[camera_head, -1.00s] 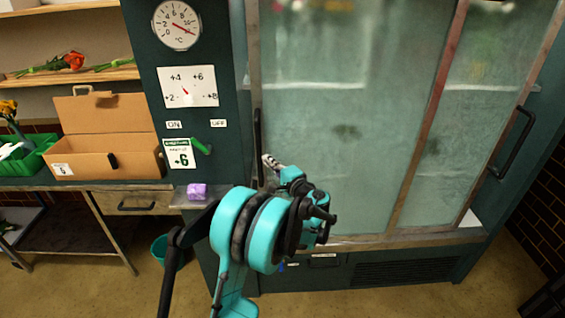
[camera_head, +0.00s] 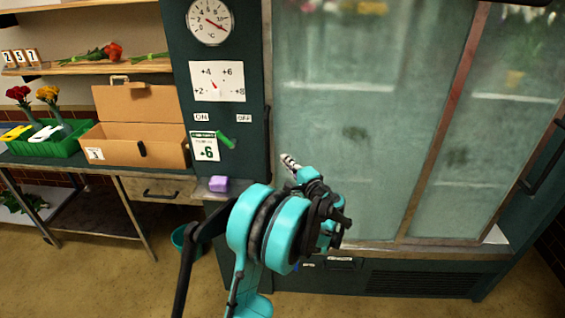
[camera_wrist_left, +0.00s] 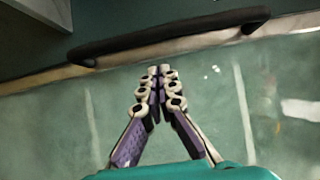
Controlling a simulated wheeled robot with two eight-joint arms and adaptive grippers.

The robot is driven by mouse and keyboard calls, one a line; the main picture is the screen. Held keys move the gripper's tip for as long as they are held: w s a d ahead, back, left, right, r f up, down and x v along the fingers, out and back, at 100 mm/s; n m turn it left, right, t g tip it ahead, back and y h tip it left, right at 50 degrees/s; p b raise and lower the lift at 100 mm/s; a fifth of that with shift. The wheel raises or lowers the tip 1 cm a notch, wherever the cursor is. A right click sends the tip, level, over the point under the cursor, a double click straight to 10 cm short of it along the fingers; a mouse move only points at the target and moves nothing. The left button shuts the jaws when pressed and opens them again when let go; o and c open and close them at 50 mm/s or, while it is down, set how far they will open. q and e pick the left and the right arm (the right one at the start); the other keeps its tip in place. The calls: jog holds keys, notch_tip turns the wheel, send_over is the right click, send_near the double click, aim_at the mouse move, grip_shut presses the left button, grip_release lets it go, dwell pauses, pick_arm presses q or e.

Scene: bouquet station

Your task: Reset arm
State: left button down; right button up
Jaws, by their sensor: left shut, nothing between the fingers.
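My left gripper (camera_head: 291,163) is in front of the frosted glass door of a flower cooler (camera_head: 350,90). In the left wrist view its fingertips (camera_wrist_left: 158,75) meet and nothing is between them. The dark door handle (camera_wrist_left: 165,38) runs across the top of that view, beyond the fingertips and apart from them. In the head view my arm and gripper hide part of the cooler's lower door. My right gripper is not in view.
A dial thermometer (camera_head: 210,20), a scale card (camera_head: 217,81) and a green lever (camera_head: 226,140) are on the cooler's dark side panel. A purple block (camera_head: 219,184) sits on a small ledge. An open cardboard box (camera_head: 135,143) and a green tray (camera_head: 60,147) stand on the left bench.

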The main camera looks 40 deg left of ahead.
pick_arm(q)
jog(key=s+d+f+n+h+p, duration=0.1)
jog(key=s+d+f+n+h, duration=0.1)
jog(key=s+d+h, duration=0.6)
jog(key=s+d+f+n+h+p, duration=0.1)
jog(key=s+d+h, duration=0.7)
jog(key=s+d, duration=1)
jog(key=d+f+n, duration=0.1)
jog(key=d+f, duration=0.1)
jog(key=d, duration=0.4)
jog(key=shift+s+h, duration=0.15)
jog(key=shift+h, duration=0.15)
jog(key=shift+f, duration=0.1)
